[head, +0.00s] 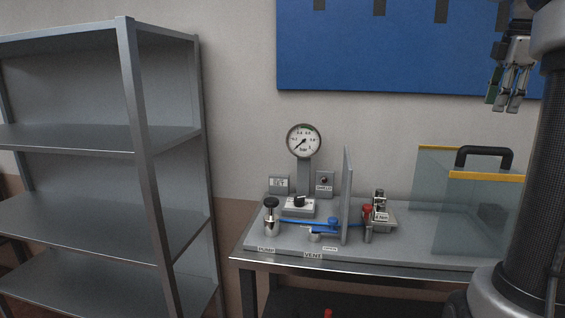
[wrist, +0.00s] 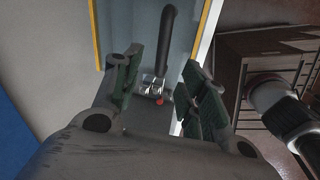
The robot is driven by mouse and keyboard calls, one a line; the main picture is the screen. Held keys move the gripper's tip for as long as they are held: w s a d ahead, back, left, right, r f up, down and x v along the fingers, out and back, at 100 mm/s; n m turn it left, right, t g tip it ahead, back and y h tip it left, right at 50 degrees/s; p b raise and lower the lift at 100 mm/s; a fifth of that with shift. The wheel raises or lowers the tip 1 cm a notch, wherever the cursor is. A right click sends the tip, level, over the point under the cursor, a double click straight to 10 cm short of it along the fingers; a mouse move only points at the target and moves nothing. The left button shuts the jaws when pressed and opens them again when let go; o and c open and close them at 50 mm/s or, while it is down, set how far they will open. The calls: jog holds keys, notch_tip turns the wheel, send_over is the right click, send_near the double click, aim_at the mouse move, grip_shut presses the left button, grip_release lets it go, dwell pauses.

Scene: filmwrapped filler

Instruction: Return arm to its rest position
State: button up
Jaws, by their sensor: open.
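My gripper (head: 508,90) is raised high at the upper right of the head view, in front of the blue wall panel and above the bench. It points downward. In the wrist view my gripper (wrist: 160,90) shows its two green-padded fingers spread apart with nothing held between them. Beyond the fingers lie a dark handle (wrist: 169,40) and a small metal fitting with a red part (wrist: 156,88), both apart from the fingers. My arm column covers the right side of the head view.
A grey shelf unit (head: 130,150) stands left. The blue panel (head: 390,50) hangs behind.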

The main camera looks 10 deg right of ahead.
jog(key=s+a+f+m, duration=0.3)
jog(key=a+f+m, duration=0.2)
jog(key=f+m, duration=0.6)
jog(key=s+a+f+t, duration=0.1)
jog(key=s+a+f, duration=0.3)
jog(key=a, duration=0.5)
jog(key=s+a+f+m+t, duration=0.1)
jog(key=s+a+f, duration=0.3)
jog(key=s+a, duration=0.4)
jog(key=shift+s+a+f+m+y, duration=0.3)
jog(key=shift+a+f+y, duration=0.1)
jog(key=shift+a, duration=0.25)
